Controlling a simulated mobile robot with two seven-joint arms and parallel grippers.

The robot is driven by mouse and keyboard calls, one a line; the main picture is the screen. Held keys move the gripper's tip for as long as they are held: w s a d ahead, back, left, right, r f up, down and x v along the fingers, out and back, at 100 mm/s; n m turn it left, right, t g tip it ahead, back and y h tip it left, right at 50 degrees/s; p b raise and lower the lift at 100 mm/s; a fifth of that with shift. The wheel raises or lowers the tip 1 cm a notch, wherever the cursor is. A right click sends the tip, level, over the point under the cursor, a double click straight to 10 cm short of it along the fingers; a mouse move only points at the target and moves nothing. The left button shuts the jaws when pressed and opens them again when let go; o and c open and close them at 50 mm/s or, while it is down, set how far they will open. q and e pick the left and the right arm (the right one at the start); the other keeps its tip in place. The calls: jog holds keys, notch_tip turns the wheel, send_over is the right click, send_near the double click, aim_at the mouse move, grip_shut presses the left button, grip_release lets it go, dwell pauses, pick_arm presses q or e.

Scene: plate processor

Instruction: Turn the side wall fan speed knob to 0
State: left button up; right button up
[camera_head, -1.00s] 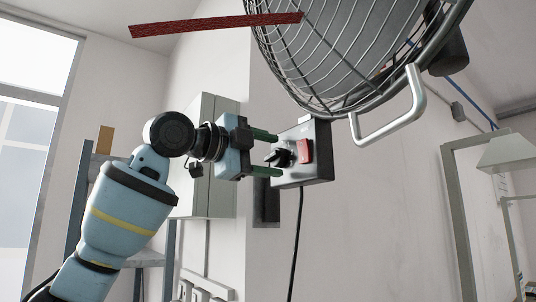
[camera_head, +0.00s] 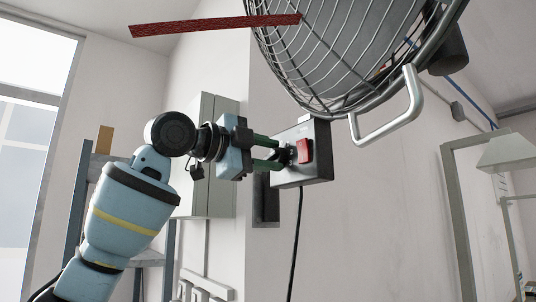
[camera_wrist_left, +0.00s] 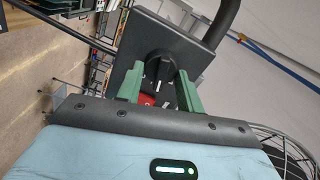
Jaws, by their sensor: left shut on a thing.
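The fan speed knob (camera_head: 287,155) is black with a white pointer line and sits on the grey control box (camera_head: 318,172) under the wall fan (camera_head: 345,50). A red switch (camera_head: 305,151) is beside it on the same face. My left gripper (camera_head: 280,157) reaches the box from the left, its green fingers shut on the knob and partly hiding it. In the left wrist view the knob (camera_wrist_left: 158,69) shows between the fingertips (camera_wrist_left: 158,84), with the red switch (camera_wrist_left: 147,99) partly hidden below it. My right gripper is not in view.
A metal handle (camera_head: 390,112) of the fan stands out to the right of the control box. A black cable (camera_head: 297,235) hangs below the box. A pale cabinet (camera_head: 210,190) is on the wall behind my left gripper.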

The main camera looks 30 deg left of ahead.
pick_arm(q)
jog(key=n, duration=0.7)
jog(key=shift+a+r+n, duration=0.1)
jog(key=shift+n, duration=0.2)
jog(key=shift+w+a+r+n, duration=0.1)
jog(key=shift+a+n, duration=0.05)
jog(key=shift+n, duration=3.55)
jog(key=o, duration=1)
jog(key=shift+c, duration=0.2)
